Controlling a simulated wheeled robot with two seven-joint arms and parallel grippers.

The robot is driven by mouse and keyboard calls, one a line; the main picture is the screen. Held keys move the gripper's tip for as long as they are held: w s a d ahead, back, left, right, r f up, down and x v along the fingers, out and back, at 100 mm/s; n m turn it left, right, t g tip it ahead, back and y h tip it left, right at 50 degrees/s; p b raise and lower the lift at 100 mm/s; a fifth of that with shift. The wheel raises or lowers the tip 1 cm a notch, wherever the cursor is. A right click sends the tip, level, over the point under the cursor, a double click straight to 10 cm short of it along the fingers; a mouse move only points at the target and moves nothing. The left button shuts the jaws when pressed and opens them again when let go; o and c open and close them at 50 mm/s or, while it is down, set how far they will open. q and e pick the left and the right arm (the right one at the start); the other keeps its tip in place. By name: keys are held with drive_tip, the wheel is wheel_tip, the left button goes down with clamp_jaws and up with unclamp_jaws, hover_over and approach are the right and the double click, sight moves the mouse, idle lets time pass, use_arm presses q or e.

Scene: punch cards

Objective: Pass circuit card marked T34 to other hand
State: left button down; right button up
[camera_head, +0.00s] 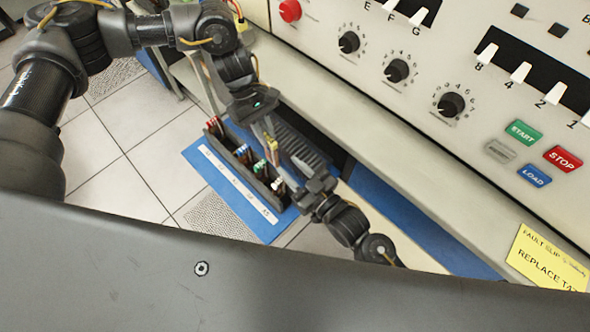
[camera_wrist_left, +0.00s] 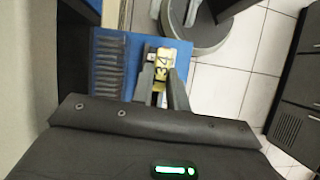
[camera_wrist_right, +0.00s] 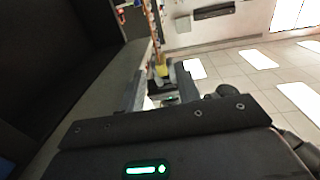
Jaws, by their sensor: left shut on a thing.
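The yellow card (camera_wrist_left: 163,68) shows its mark "34" in the left wrist view; the start of the mark is hard to read. My left gripper (camera_wrist_left: 162,88) is shut on it. In the head view the left gripper (camera_head: 269,132) points down, with the card (camera_head: 273,152) at its fingertips above the card rack. My right gripper (camera_head: 303,186) is lower and to the right, apart from the card. In the right wrist view the right gripper (camera_wrist_right: 160,88) has its fingers spread, and the yellow card (camera_wrist_right: 161,70) shows beyond them, in line with the gap.
A dark rack (camera_head: 228,158) with several coloured cards stands on a blue surface (camera_head: 205,169) with a white label strip. A dark ribbed block (camera_head: 297,147) lies beside it. The control console (camera_head: 400,110) with knobs and switches borders the right, with a yellow fault slip (camera_head: 548,262).

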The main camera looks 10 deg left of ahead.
sight(271, 153)
drive_tip(key=x, duration=1.1)
drive_tip(key=shift+w+a, duration=0.1)
drive_tip(key=shift+w, duration=0.1)
clamp_jaws()
use_arm(q)
drive_tip(key=c, duration=1.3)
unclamp_jaws()
